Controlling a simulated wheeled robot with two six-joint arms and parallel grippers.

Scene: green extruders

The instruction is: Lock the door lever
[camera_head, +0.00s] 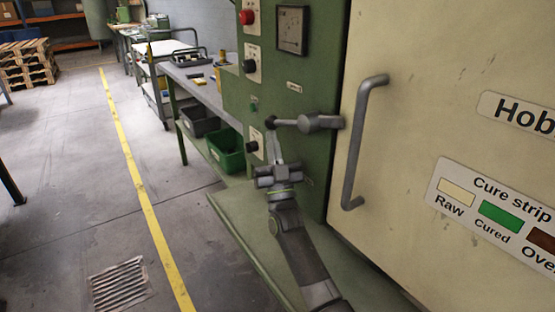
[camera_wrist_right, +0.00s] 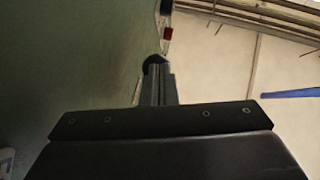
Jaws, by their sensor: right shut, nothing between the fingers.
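The door lever (camera_head: 318,123) is a grey hub beside the edge of the cream door (camera_head: 400,75). Its arm points left, roughly level, and ends in a dark ball knob (camera_head: 271,122). My right gripper (camera_head: 273,137) is shut and empty, its fingers pointing up just below the knob. In the right wrist view the closed fingertips (camera_wrist_right: 156,72) are at the dark knob (camera_wrist_right: 153,61); whether they touch it I cannot tell. My left gripper is not in view.
A vertical grey handle (camera_head: 354,150) stands out from the door, right of the lever. The green panel (camera_head: 312,75) carries a red button (camera_head: 247,17) and dark knobs. A green ledge (camera_head: 238,215) lies below. A workbench with bins (camera_head: 226,150) stands left; the floor beyond is open.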

